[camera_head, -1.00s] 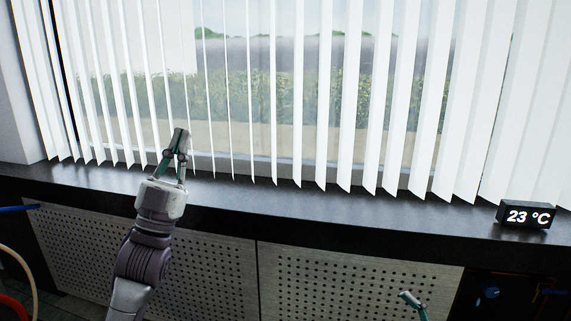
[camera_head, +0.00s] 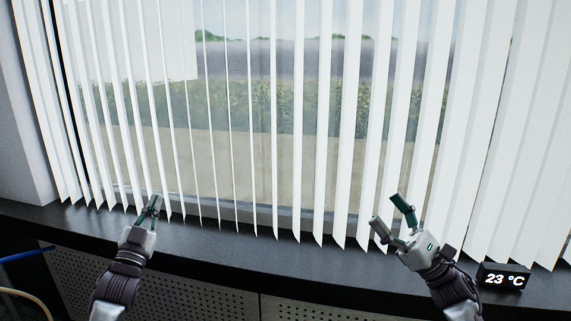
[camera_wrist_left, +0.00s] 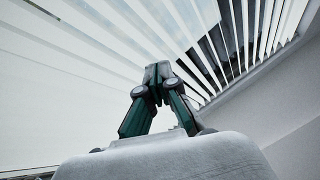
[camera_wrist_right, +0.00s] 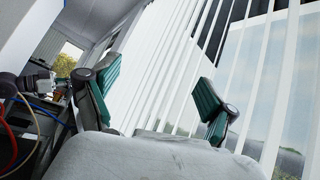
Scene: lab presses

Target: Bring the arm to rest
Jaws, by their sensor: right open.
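My left gripper (camera_head: 152,203) is at the left in the head view, raised in front of the blinds above the dark window sill. Its fingertips meet in the left wrist view (camera_wrist_left: 158,74), with nothing between them. My right gripper (camera_head: 388,210) is at the right in the head view, also raised in front of the blinds. Its two fingers stand apart and empty, as the right wrist view (camera_wrist_right: 155,85) also shows.
White vertical blinds (camera_head: 347,120) hang over the window close behind both grippers. The dark sill (camera_head: 215,240) runs below, over perforated panels (camera_head: 195,298). A black 23 °C display (camera_head: 503,278) stands right of my right arm. Cables (camera_wrist_right: 35,125) show in the right wrist view.

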